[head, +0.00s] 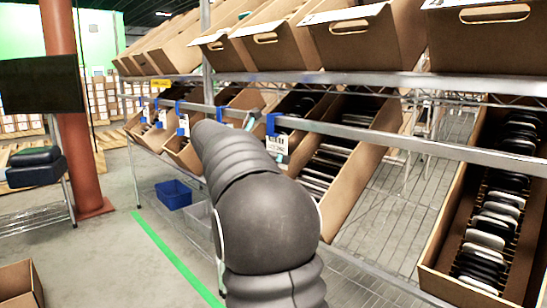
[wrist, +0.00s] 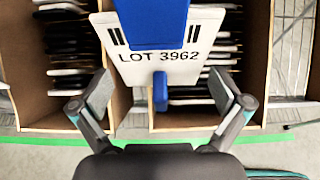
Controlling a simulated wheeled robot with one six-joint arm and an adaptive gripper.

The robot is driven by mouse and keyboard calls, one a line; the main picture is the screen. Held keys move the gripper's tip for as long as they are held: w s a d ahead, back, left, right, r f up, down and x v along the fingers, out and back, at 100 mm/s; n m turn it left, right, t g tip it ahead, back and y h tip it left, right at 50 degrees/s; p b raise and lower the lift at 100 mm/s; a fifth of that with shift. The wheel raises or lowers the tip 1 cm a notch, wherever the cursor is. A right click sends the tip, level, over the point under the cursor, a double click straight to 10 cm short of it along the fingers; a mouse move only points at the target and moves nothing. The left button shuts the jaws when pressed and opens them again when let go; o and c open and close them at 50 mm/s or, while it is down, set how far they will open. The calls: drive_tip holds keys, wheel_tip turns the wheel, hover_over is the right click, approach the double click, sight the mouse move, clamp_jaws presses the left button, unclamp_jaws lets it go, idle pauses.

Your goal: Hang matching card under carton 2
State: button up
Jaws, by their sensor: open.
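In the wrist view a white card (wrist: 125,65) reading LOT 3962 is seen with a large blue clip (wrist: 158,20) across its upper middle. A smaller blue piece (wrist: 160,92) shows at its lower edge. My gripper (wrist: 160,104) is open, its fingers spread to either side below the card; I see no contact. In the head view my arm hides most of the gripper. A white card (head: 277,146) hangs from a blue clip (head: 272,124) on the rail right of my arm. Tilted cartons (head: 345,185) stand behind the rail; I cannot tell which is carton 2.
The metal rail (head: 380,136) runs along the shelf front, with more blue clips (head: 181,107) and cards to the left. An upper row of cartons (head: 365,40) overhangs it. A blue bin (head: 173,194) sits low down. A red-brown post (head: 70,140) stands at left.

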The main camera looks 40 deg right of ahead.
drive_tip(key=w+v, duration=0.1)
drive_tip(key=v, duration=1)
drive_tip(key=shift+s+a+r, duration=0.2)
drive_tip(key=shift+s+a, duration=0.15)
drive_tip(key=shift+s, duration=0.15)
